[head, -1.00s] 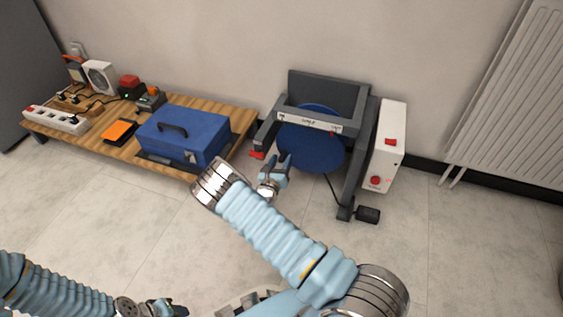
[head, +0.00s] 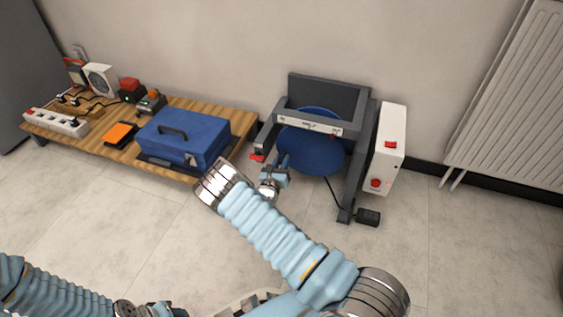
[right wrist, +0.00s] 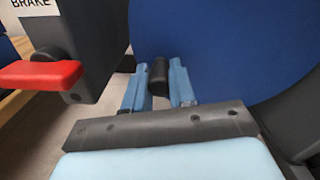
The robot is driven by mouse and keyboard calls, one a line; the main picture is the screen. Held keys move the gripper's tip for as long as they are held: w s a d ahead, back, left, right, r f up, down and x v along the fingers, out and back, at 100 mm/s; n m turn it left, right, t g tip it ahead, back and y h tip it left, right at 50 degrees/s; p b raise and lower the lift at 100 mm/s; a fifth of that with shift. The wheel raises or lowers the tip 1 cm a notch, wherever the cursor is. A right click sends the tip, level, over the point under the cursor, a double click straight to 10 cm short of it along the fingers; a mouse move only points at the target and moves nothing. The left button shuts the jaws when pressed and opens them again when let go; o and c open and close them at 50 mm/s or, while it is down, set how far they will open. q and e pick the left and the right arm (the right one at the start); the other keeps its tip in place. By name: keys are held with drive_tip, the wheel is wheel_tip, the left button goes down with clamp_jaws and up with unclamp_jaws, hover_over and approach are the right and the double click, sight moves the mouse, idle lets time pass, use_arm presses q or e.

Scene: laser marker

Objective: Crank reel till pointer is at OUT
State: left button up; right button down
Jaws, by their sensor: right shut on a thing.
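The reel is a large blue disc (head: 312,150) in a dark grey frame (head: 327,87) on the floor by the wall. A pale scale strip (head: 308,126) runs along the frame's top bar. A small red mark, seemingly the pointer, shows near its right end; the lettering is too small to read surely. My right gripper (head: 279,163) is in front of the disc. In the right wrist view its two blue fingers (right wrist: 158,88) are shut on the dark crank knob (right wrist: 158,76). My left gripper (head: 165,309) is at the bottom edge, and its jaws are unclear.
A red lever (right wrist: 40,74) beside a BRAKE label sits left of my right gripper. A white box (head: 390,145) with red controls stands right of the frame, a black pedal (head: 368,216) below. A wooden bench (head: 98,148) holds a blue toolbox (head: 187,139). Floor in front is open.

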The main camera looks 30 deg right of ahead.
drive_tip(key=r, duration=0.1)
drive_tip(key=r+m+p, duration=0.2)
drive_tip(key=shift+w+a, duration=0.2)
drive_tip(key=shift+w, duration=0.05)
drive_tip(key=shift+r+m+p, duration=0.3)
drive_tip(key=shift+r+p, duration=0.05)
drive_tip(key=shift+f, duration=0.1)
drive_tip(key=c, duration=0.9)
unclamp_jaws()
drive_tip(key=shift+a, duration=0.15)
drive_tip(key=p+v, duration=0.2)
drive_tip(key=v, duration=1.1)
drive_tip(key=shift+s+a, duration=0.2)
drive_tip(key=shift+s, duration=0.05)
